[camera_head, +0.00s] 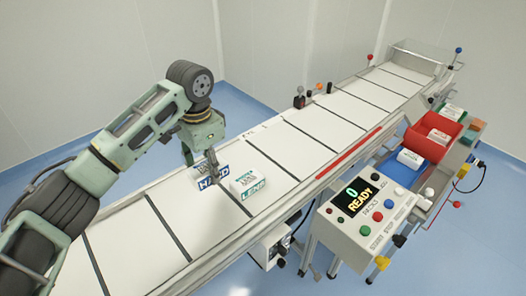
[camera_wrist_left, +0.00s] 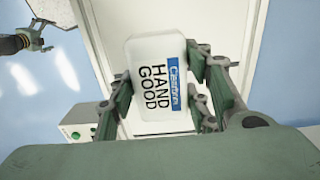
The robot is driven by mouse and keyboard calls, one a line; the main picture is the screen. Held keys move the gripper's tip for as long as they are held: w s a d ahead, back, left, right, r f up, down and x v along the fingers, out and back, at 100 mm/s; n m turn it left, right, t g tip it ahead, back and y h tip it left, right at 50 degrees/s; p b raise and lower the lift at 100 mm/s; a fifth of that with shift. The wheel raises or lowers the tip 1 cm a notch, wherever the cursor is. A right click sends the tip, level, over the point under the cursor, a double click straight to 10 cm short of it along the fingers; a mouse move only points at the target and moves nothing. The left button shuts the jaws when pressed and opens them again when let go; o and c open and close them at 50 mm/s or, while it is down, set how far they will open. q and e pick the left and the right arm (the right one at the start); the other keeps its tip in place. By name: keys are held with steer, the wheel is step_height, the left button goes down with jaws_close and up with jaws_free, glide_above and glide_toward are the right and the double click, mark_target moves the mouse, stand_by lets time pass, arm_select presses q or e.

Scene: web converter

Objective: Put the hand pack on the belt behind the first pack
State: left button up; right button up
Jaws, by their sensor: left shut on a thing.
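The hand pack (camera_head: 212,181), white with a blue label, is at the near part of the white belt (camera_head: 160,244). My left gripper (camera_head: 211,162) is shut on it from above. In the left wrist view the hand pack (camera_wrist_left: 157,85) sits between both fingers, with "HAND GOOD" readable. Whether its underside touches the belt I cannot tell. Another white pack, with green "LENS" lettering (camera_head: 248,184), stands on the belt just right of it, with little or no gap. My right gripper (camera_wrist_left: 38,38) shows small at the left of the left wrist view, its fingers apart and empty.
Dark cross lines divide the belt, which is bare farther up. A control box (camera_head: 365,212) reading "0 READY" stands at the right. Beyond it are a red bin (camera_head: 435,130) and a white pack (camera_head: 410,158). Small knobs (camera_head: 299,98) stand along the far belt edge.

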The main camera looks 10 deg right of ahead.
mark_target(192, 178)
arm_select(q)
steer(key=shift+w+f, duration=0.15)
steer(key=shift+w, duration=0.5)
steer(key=shift+s+a, duration=0.1)
steer(key=shift+s, duration=0.25)
steer(key=s+a, duration=0.1)
steer(key=s+a+f+p, duration=0.2)
steer(key=s, duration=0.1)
steer(key=shift+s+a, duration=0.1)
steer(key=s+a+f+p, duration=0.1)
steer(key=s+a+f, duration=0.3)
steer(key=shift+a+p, duration=0.15)
steer(key=shift+p, duration=0.2)
steer(key=shift+s+a+f, duration=0.1)
steer(key=shift+s+a, duration=0.05)
steer(key=shift+s, duration=0.15)
step_height(192, 178, down, 4)
steer(key=shift+p, duration=0.6)
steer(key=shift+f, duration=0.2)
arm_select(e)
steer(key=r, duration=0.4)
steer(key=shift+s+r, duration=0.35)
steer(key=shift+s, duration=0.05)
